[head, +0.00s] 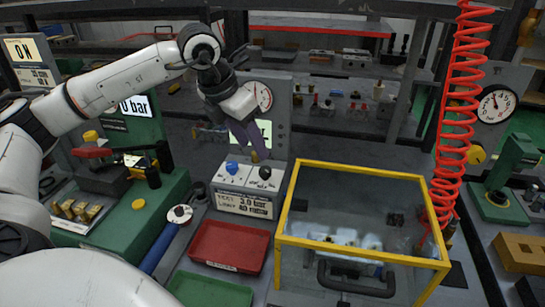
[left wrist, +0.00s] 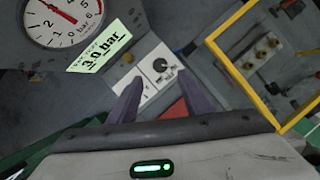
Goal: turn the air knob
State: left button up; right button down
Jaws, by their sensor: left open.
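A control box (head: 245,190) stands on the bench with a blue knob (head: 232,167) on its left and a black knob (head: 265,172) on its right. I cannot read which is marked air. My left gripper (head: 250,145) is open and empty, pointing down above and behind the box, apart from both knobs. In the left wrist view, the black knob (left wrist: 160,65) shows on the white panel beyond the gap between the fingertips (left wrist: 163,84). The blue knob is not visible there; the left finger covers part of the panel. My right gripper is not in view.
A gauge panel (head: 280,105) stands behind the box; its dial (left wrist: 68,15) and a 3.0 bar display (left wrist: 103,46) show in the left wrist view. A red tray (head: 229,247) lies in front. A yellow-framed case (head: 362,167) stands right, near a red coiled hose (head: 464,85).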

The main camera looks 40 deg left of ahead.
aim_at(264, 169)
pick_arm(q)
jog(key=x, duration=0.8)
jog(key=shift+f+p, duration=0.3)
jog(key=shift+f, duration=0.05)
jog(key=c, duration=1.1)
jog(key=shift+o, duration=0.2)
jog(key=o, duration=1.1)
jog(key=shift+c, duration=0.2)
jog(key=shift+r, duration=0.15)
jog(key=v, duration=1)
jog(key=shift+b, duration=0.35)
jog(key=shift+s, duration=0.15)
